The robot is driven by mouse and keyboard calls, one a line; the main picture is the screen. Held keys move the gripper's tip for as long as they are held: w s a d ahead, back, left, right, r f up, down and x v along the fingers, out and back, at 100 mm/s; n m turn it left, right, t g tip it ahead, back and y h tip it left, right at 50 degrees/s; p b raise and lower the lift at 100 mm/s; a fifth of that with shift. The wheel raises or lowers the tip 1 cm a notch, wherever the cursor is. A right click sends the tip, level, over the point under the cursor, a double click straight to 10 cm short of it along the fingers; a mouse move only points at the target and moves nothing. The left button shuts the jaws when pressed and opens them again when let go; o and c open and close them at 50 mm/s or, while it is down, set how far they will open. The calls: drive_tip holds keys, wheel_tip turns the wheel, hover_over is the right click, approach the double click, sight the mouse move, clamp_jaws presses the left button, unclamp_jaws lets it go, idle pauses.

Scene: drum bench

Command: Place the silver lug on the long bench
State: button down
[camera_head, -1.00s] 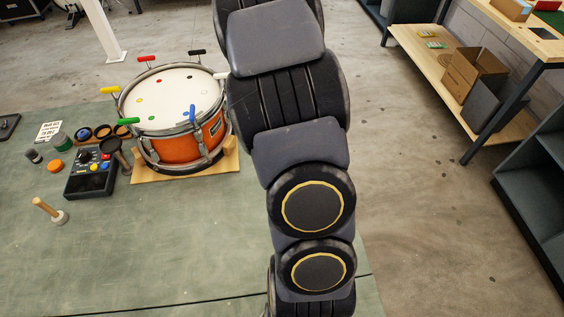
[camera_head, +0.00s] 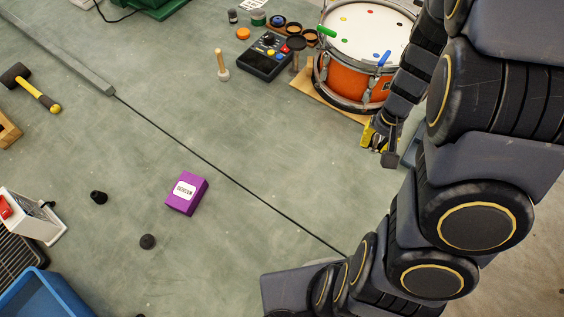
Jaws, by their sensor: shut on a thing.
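My gripper (camera_head: 382,150), with yellow parts showing, is small and dark in the head view, just below the front right of the orange drum (camera_head: 345,76). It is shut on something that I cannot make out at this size. I cannot pick out a loose silver lug; the gripper and arm may hide it. The wide green-grey bench top (camera_head: 235,140) spreads under and left of the gripper; I cannot tell whether it is the long bench.
A purple box (camera_head: 186,194) and two small dark pieces lie at the front left. A black-headed hammer (camera_head: 30,87) and a blue bin (camera_head: 42,297) are far left. The bench middle is clear.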

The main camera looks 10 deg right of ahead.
drive_tip(key=w+a+n, duration=0.4)
drive_tip(key=a, duration=0.6)
drive_tip(key=w+a+n, duration=0.4)
drive_tip(key=w+a, duration=0.1)
drive_tip(key=a, duration=0.5)
drive_tip(key=s+a+n, duration=0.4)
drive_tip(key=a, duration=0.8)
drive_tip(key=s+a+n, duration=0.3)
drive_tip(key=s+a, duration=0.1)
drive_tip(key=a, duration=0.8)
hover_over(143, 170)
drive_tip(key=f, duration=0.9)
drive_tip(key=shift+s+d, duration=0.25)
drive_tip(key=shift+w+a+f, duration=0.25)
drive_tip(key=shift+f, duration=1.75)
